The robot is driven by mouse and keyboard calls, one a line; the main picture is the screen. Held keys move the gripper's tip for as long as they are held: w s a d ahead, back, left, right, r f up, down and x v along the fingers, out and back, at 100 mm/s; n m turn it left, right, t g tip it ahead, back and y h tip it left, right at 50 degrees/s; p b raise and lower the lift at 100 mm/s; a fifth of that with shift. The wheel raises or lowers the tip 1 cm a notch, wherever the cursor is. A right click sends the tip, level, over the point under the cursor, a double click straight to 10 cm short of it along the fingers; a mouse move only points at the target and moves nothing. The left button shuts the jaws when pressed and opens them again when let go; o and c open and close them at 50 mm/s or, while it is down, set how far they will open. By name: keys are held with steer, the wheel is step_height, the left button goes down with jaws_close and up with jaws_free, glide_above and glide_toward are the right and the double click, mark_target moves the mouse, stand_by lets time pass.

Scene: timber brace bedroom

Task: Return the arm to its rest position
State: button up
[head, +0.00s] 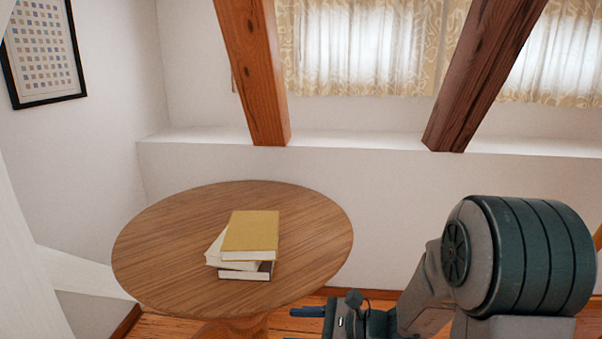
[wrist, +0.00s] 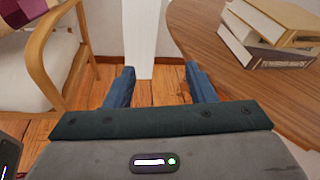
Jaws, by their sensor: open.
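My gripper (wrist: 161,88) is open and empty, its two blue fingers apart in the wrist view, with wooden floor and a white post beyond them. In the head view my gripper (head: 306,325) shows at the bottom edge, partly cut off, in front of and below the right part of the round table's near rim. My arm bends down to it from the right side. No object is between the fingers.
A round wooden table (head: 160,255) bears a stack of books (head: 250,235); the stack also shows in the wrist view (wrist: 270,30). A wooden armchair (wrist: 62,60) stands at left in the wrist view, near a white post (wrist: 141,35). Slanted timber braces (head: 258,75) stand behind the table.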

steer(key=s+d+r+n+g+h+p, duration=0.2)
steer(key=s+r+n+h+p, duration=0.15)
steer(key=s+r+n, duration=0.2)
steer(key=s+d+r+n+g+h+p, duration=0.25)
steer(key=s+r+n+p, duration=0.2)
steer(key=s, duration=0.25)
steer(key=s+d+r+n+t+h+p, duration=0.2)
steer(key=d+r+n+t+h+p, duration=0.1)
steer(key=d+r+n+h+p, duration=0.3)
steer(key=d+r+n+h, duration=0.2)
steer(key=d+r, duration=0.2)
steer(key=shift+s+d+h+p, duration=0.2)
steer(key=shift+h+p, duration=0.1)
steer(key=shift+p, duration=0.05)
